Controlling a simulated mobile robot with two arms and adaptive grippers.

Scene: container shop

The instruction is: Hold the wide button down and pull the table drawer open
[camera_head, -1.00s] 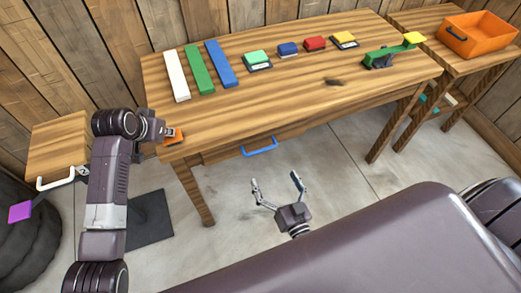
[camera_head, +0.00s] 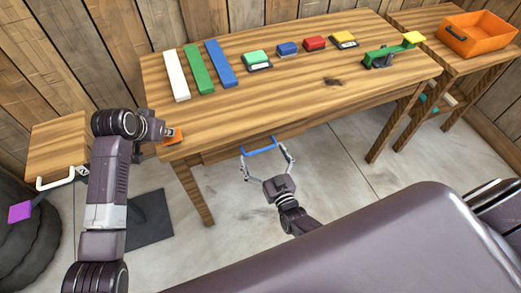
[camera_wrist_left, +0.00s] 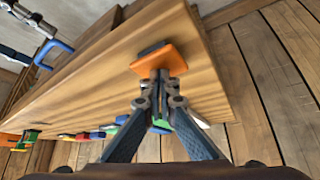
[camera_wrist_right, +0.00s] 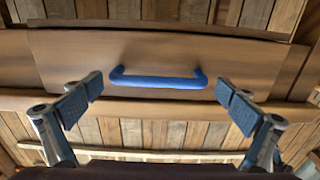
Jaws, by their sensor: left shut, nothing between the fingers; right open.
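The wide orange button (camera_head: 173,137) sits at the left end of the wooden table (camera_head: 290,98). My left gripper (camera_wrist_left: 160,82) is shut with nothing between its fingers. Its tips are at the orange button (camera_wrist_left: 160,58) in the left wrist view and appear to touch it; I cannot tell how far it is pressed. The drawer (camera_wrist_right: 165,65) under the table looks closed, its front bearing a blue bar handle (camera_wrist_right: 158,79). My right gripper (camera_wrist_right: 167,92) is open, its fingers on either side of the handle and a little short of it. The blue handle (camera_head: 259,146) also shows in the head view.
White (camera_head: 177,78), green (camera_head: 199,72) and blue (camera_head: 220,65) strips and several small coloured blocks lie on the table. A green lever with a yellow end (camera_head: 413,38) stands at the right. An orange bin (camera_head: 480,36) sits on the side table.

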